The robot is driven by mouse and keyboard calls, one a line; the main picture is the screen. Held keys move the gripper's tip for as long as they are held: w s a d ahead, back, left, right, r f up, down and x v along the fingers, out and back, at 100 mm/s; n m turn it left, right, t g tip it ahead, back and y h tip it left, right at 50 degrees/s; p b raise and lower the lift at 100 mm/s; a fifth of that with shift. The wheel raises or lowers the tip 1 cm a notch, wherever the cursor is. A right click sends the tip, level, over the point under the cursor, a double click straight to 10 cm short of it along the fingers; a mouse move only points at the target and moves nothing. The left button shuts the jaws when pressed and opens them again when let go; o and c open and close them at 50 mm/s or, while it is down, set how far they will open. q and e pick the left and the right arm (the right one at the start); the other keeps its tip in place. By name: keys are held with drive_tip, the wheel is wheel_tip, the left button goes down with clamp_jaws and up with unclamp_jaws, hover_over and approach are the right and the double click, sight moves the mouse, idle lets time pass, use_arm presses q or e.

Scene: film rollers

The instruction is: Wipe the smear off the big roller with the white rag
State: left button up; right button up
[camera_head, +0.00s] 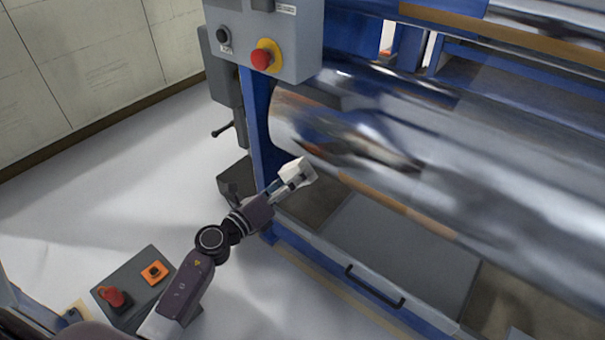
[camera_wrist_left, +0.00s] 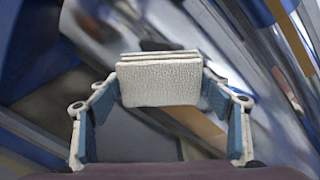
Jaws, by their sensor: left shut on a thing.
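My left gripper (camera_head: 290,182) is shut on the white rag (camera_head: 299,169), a folded pad. In the left wrist view the rag (camera_wrist_left: 160,82) sits between the two blue-padded fingers, its layers showing along the top. The big roller (camera_head: 480,185) is a shiny metal cylinder lying across the machine, with its left end just above and right of the rag. I cannot tell whether the rag touches it. A dark, brownish streak (camera_head: 375,150) shows on the roller's left part; I cannot tell smear from reflection there. My right gripper is not in view.
A blue frame post (camera_head: 258,150) stands just left of the roller. A control box (camera_head: 270,40) with a red button is above it. A grey panel with a black handle (camera_head: 375,287) lies below the roller. Open pale floor (camera_head: 110,185) is at left.

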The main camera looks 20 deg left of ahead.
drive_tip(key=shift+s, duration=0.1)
use_arm(q)
drive_tip(key=b+x, duration=0.1)
drive_tip(key=x, duration=0.6)
drive_tip(key=shift+w+d+f, duration=0.1)
drive_tip(key=shift+w, duration=0.15)
drive_tip(key=shift+w+d, duration=0.15)
drive_tip(key=shift+w, duration=0.3)
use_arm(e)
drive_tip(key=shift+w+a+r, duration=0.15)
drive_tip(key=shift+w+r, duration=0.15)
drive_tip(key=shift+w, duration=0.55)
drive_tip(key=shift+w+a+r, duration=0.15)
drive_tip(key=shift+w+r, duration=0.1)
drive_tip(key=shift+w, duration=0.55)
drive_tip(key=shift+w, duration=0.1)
